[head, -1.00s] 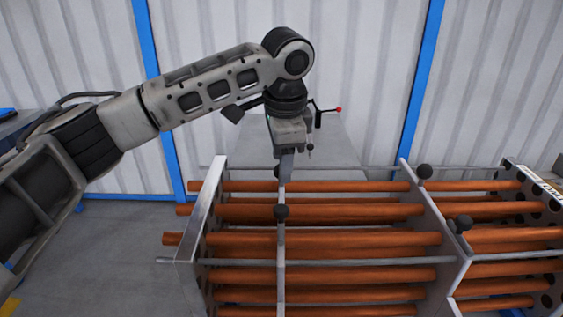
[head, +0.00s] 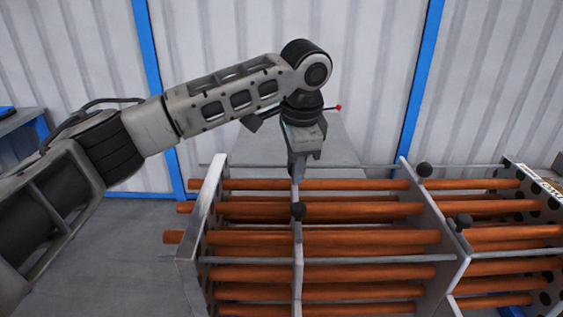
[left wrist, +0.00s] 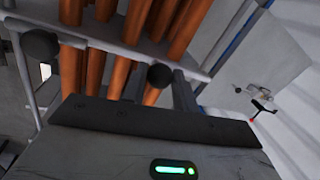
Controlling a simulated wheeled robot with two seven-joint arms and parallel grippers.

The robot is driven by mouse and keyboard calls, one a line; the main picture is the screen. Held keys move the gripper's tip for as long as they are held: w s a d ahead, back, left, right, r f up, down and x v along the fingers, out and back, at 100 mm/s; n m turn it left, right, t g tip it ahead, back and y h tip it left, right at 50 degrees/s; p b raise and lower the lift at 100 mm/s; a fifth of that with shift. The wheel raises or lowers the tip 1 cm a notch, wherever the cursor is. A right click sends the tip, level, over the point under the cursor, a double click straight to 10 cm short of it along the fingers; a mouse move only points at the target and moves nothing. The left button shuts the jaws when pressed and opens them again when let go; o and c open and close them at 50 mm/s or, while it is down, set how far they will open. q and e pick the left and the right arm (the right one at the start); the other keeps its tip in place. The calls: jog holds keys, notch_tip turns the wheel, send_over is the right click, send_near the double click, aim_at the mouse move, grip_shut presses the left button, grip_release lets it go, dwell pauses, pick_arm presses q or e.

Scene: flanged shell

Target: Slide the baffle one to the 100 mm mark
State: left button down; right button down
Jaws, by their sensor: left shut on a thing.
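The baffle in my left gripper is a thin grey upright plate (head: 298,262) with a black knob (head: 298,210), standing across the copper-coloured tubes between two other plates. No mark or number shows by the baffle. My right gripper is not in view.
Several copper-coloured tubes (head: 370,240) and thin grey rods run through the plates. A left plate (head: 205,215) and a right plate (head: 436,215) with black knobs stand on either side, with a gap to each. A perforated end plate (head: 545,210) with lettering stands at far right.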

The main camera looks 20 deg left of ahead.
pick_arm(q)
jog(key=w+d, duration=0.2)
jog(key=d, duration=0.5)
jog(key=shift+d, duration=0.15)
jog(key=shift+r, duration=0.1)
jog(key=c, duration=1.1)
grip_release()
notch_tip(320, 180, up, 16)
jog(key=s+d, duration=0.1)
jog(key=s, duration=0.1)
jog(key=shift+s+d, duration=0.2)
jog(key=shift+s, duration=0.15)
jog(key=shift+f, duration=0.2)
